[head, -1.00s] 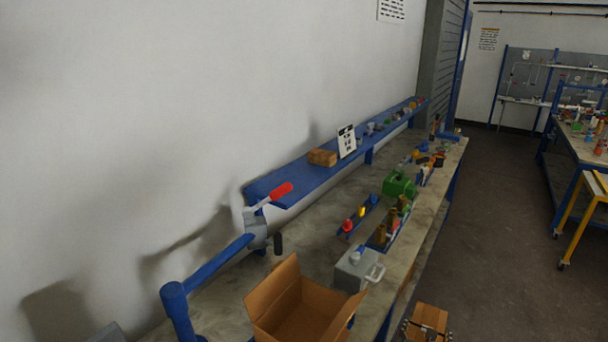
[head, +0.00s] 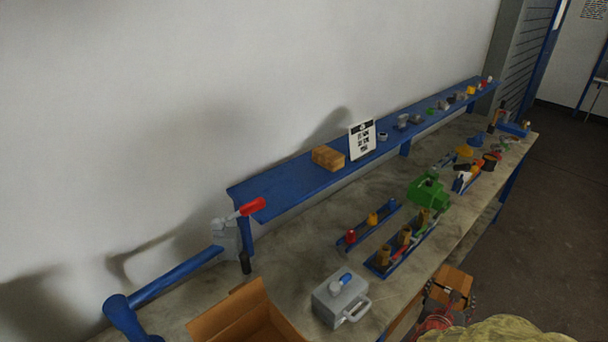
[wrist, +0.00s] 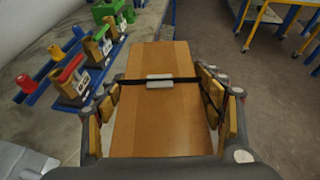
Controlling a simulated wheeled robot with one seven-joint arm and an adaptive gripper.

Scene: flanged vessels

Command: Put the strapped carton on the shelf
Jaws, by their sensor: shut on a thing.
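The strapped carton (wrist: 160,122) is a brown box with a dark strap and a pale buckle across it. My gripper (wrist: 163,92) is shut on its two sides in the wrist view. In the head view the carton (head: 454,279) is held in front of the bench's front edge, low at the right, partly hidden by my arm. The shelf (head: 275,185) is a long blue board along the wall above the back of the bench. The carton is apart from the shelf.
A brown block (head: 328,158) and a white sign (head: 362,140) stand on the shelf, with several small parts farther along. The shelf's near end is bare. The bench holds an open cardboard box (head: 235,318), a grey case (head: 341,298), blue racks and a green machine (head: 428,190).

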